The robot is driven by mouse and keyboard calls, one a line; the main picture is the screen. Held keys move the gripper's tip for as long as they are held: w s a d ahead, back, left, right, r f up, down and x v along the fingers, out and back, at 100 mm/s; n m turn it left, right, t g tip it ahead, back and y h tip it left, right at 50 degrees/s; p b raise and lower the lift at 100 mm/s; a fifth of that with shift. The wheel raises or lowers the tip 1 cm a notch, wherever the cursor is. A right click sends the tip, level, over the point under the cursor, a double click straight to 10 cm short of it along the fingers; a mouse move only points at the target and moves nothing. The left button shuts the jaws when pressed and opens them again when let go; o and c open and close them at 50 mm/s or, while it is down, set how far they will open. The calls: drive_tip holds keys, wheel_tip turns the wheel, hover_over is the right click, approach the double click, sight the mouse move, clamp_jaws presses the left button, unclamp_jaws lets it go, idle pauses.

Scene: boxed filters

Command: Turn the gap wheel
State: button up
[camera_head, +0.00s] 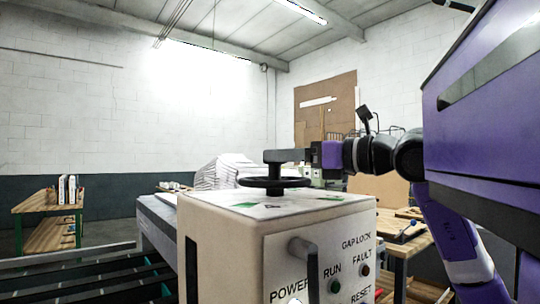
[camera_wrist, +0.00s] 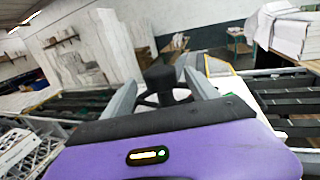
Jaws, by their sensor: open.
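The gap wheel (camera_head: 274,182) is a black handwheel lying flat on top of a white machine box, with a short dark upright knob or hub. In the head view my gripper (camera_head: 287,156) reaches in from the right, level, at the height of the upright part just above the rim. In the wrist view my gripper (camera_wrist: 160,90) is open, its two grey fingers on either side of the wheel's dark upright part (camera_wrist: 160,80). I cannot tell whether either finger touches it. Part of the wheel's rim is hidden behind the fingers and the gripper body.
The white box (camera_head: 320,235) has a front panel with a lever handle (camera_head: 302,250), a green RUN button and a FAULT lamp. A conveyor with dark rollers (camera_head: 90,285) lies at left. A workbench (camera_head: 410,235) with tools stands behind at right.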

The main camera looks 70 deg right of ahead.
sight(275, 165)
drive_tip(key=shift+x, duration=1.7)
clamp_jaws()
